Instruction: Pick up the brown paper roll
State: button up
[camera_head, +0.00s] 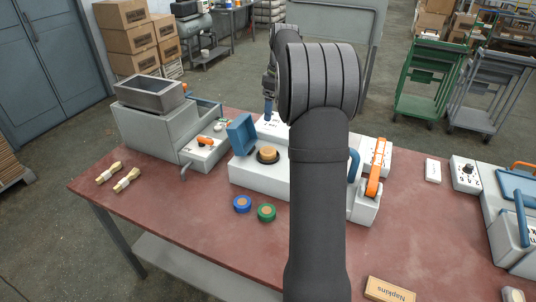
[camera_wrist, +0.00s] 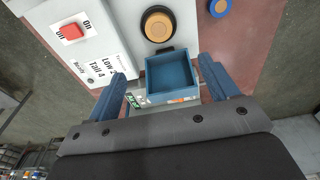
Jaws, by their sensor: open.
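I cannot tell for sure which thing is the brown paper roll. A round brown disc in a black ring (camera_head: 268,154) sits on the white press (camera_head: 258,178); the wrist view shows it too (camera_wrist: 157,25). Two rolls with brown centres, one blue-rimmed (camera_head: 242,204) and one green-rimmed (camera_head: 266,212), lie on the table in front of the press. My gripper (camera_wrist: 163,70) is open, with both blue fingers apart and nothing gripped. It hangs behind the press in the head view. A blue open-topped box (camera_wrist: 172,76) shows between the fingers in the wrist view.
My arm hides part of the press. A grey machine (camera_head: 150,125) stands left, and two pale bundles (camera_head: 118,178) lie in front of it. A Napkins box (camera_head: 389,290) is at the front edge. A white control box (camera_head: 466,174) stands right. The front left of the red table is clear.

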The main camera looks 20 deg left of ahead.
aim_at(268, 150)
jog(key=f, duration=0.5)
jog(key=a+f, duration=0.1)
jog(key=f, duration=0.5)
jog(key=a+f, duration=0.1)
jog(key=f, duration=0.5)
jog(key=shift+w+a+f, duration=0.1)
jog(key=shift+w+f, duration=0.05)
jog(key=shift+f, duration=0.05)
jog(key=shift+c, duration=0.2)
jog(key=c, duration=1)
